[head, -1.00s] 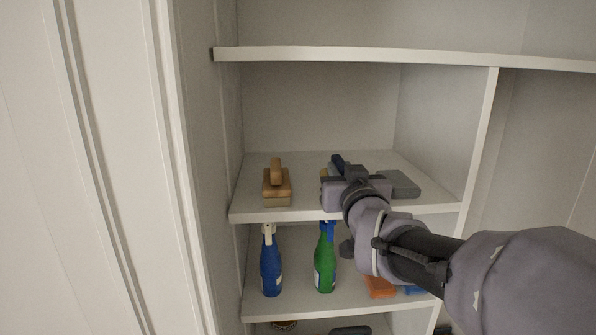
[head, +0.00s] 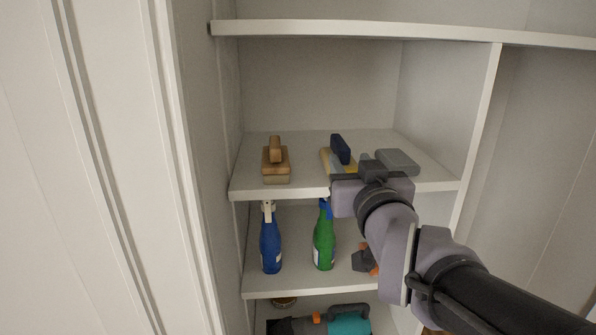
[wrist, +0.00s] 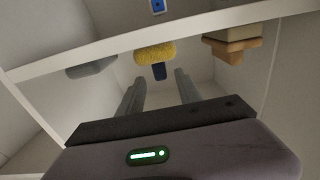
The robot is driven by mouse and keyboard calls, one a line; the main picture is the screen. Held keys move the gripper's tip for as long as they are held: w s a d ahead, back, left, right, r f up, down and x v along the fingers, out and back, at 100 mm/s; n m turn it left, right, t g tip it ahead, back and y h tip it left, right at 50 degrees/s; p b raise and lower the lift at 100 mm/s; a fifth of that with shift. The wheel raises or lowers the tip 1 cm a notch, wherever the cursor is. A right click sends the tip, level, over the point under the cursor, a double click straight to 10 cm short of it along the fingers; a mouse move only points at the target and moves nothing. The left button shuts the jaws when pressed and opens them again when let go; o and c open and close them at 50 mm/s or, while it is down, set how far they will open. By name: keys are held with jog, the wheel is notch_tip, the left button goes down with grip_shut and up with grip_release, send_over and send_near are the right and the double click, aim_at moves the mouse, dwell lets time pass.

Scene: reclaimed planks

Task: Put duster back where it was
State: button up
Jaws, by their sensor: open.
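The duster, with a dark blue handle and yellow head (head: 341,151), sits on the upper shelf (head: 308,181) between a tan block with a handle and a grey block. In the wrist view, its fuzzy yellow head (wrist: 155,52) is ahead, beyond the fingertips. My gripper (head: 372,168) is at the shelf's front edge, in front of the duster and partly covering it in the head view. In the wrist view, its two fingers (wrist: 158,92) are spread apart with nothing between them.
The tan handled block (head: 276,166) stands left of the duster and the grey block (head: 396,161) right. Blue (head: 270,244) and green (head: 324,240) bottles stand on the shelf below. A teal-and-grey tool (head: 348,322) is lower. A vertical divider (head: 481,105) bounds the right.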

jog(key=s+a+f+m+g+y, duration=0.1)
jog(key=s+a+f+m+g, duration=0.1)
jog(key=s+f+g, duration=0.4)
jog(key=s+a+f+m+g+y, duration=0.1)
jog(key=s+f+g, duration=0.5)
jog(key=s+f, duration=0.9)
jog(key=s+a+m, duration=0.1)
jog(key=s, duration=0.3)
